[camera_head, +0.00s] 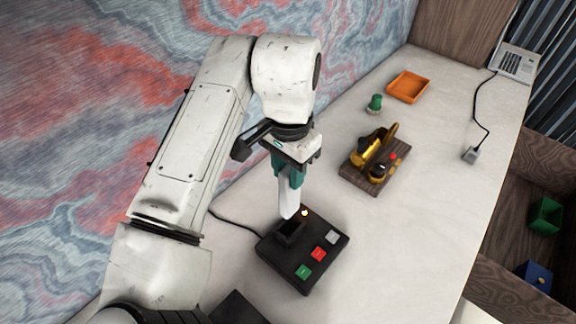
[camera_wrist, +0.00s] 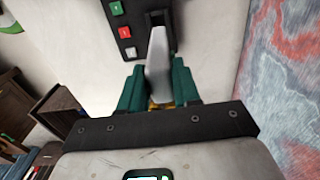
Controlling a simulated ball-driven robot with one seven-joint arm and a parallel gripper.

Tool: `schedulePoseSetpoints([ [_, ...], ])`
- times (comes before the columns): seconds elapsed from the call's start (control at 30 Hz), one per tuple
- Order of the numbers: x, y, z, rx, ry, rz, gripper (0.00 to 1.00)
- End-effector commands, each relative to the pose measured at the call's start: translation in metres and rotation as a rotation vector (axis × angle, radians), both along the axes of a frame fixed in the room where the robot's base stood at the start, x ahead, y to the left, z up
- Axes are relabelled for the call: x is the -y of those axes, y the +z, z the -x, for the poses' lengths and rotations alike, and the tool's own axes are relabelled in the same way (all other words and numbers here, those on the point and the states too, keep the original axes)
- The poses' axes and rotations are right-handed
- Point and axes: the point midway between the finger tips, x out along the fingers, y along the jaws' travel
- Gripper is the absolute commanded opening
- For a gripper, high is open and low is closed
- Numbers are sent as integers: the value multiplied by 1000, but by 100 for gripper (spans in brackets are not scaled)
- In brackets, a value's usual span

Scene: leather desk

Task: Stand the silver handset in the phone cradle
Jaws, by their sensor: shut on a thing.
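My gripper (camera_head: 289,178) has teal fingers and is shut on the silver handset (camera_head: 288,199), a pale, slim, upright bar. The handset's lower end is at or just above the slot of the black phone cradle (camera_head: 322,262); I cannot tell whether it has entered. The cradle has green, red and grey buttons and a small lit light. In the wrist view the handset (camera_wrist: 158,72) sits between the teal fingers (camera_wrist: 158,88), and its far end overlaps the slot area of the cradle (camera_wrist: 129,18).
A wooden block with a gold device (camera_head: 373,160) stands beyond the cradle. A green knob-like piece (camera_head: 375,103), an orange tray (camera_head: 408,87) and a grey plug on a cord (camera_head: 471,154) lie farther back. A black object (camera_head: 238,308) is at the near edge.

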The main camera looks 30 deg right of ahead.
Motion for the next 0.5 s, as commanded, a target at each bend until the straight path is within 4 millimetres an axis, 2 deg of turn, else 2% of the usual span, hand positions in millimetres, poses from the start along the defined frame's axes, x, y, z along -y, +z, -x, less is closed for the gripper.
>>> schedulePoseSetpoints([
  [0.07, -1, 2, 1, 0, 0, 1, 0],
  [0.5, -2, -34, 1, 0, 1, 0, 0],
])
